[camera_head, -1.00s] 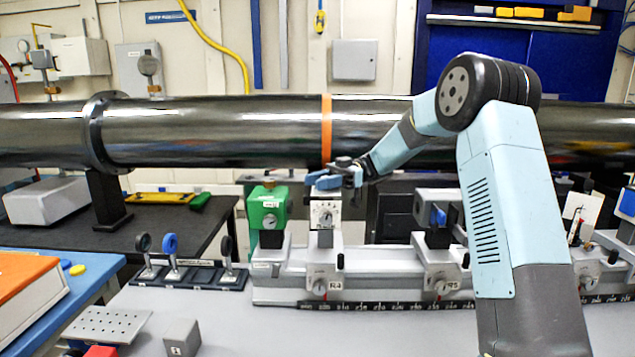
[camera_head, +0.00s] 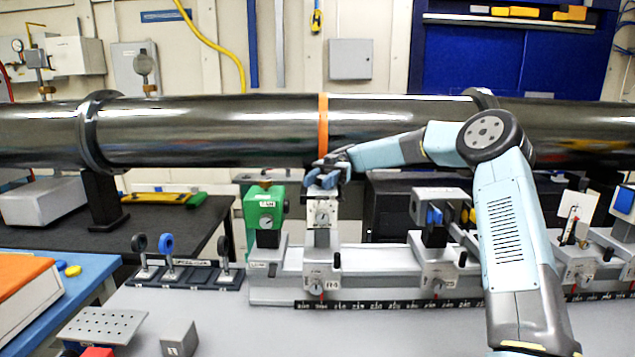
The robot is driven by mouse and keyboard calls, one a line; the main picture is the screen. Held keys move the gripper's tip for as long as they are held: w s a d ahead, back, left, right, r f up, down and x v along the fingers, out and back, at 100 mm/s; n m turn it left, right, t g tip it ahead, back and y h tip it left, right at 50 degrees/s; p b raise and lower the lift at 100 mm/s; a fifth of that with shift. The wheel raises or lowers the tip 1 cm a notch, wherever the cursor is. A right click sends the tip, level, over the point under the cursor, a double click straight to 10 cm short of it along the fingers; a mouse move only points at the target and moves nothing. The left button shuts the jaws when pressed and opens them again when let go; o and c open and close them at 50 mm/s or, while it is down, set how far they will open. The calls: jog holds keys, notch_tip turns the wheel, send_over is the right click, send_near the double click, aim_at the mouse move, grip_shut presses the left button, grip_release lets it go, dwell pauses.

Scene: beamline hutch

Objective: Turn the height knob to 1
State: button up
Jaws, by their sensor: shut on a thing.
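My gripper (camera_head: 323,179) is at the top of the grey mount (camera_head: 322,232) that stands on the rail carrier labelled R4. It comes in from the right, and its blue fingers are shut on the height knob at the mount's top. The fingers hide most or all of the knob. A white dial face (camera_head: 321,213) shows on the mount's front just below the fingers. Its marks are too small to read, so I cannot tell the knob's setting.
A green block (camera_head: 264,212) stands close left of the mount. Another carrier with a mount (camera_head: 438,220) is to the right on the rail (camera_head: 380,260). The dark beam pipe (camera_head: 230,125) runs behind and above. Small ring holders (camera_head: 167,245) stand at left.

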jog(key=shift+f+n+h, duration=0.1)
jog(key=shift+n+h, duration=0.2)
jog(key=shift+h, duration=0.1)
dwell(0.3)
jog(key=o, duration=0.9)
jog(key=shift+o, duration=0.2)
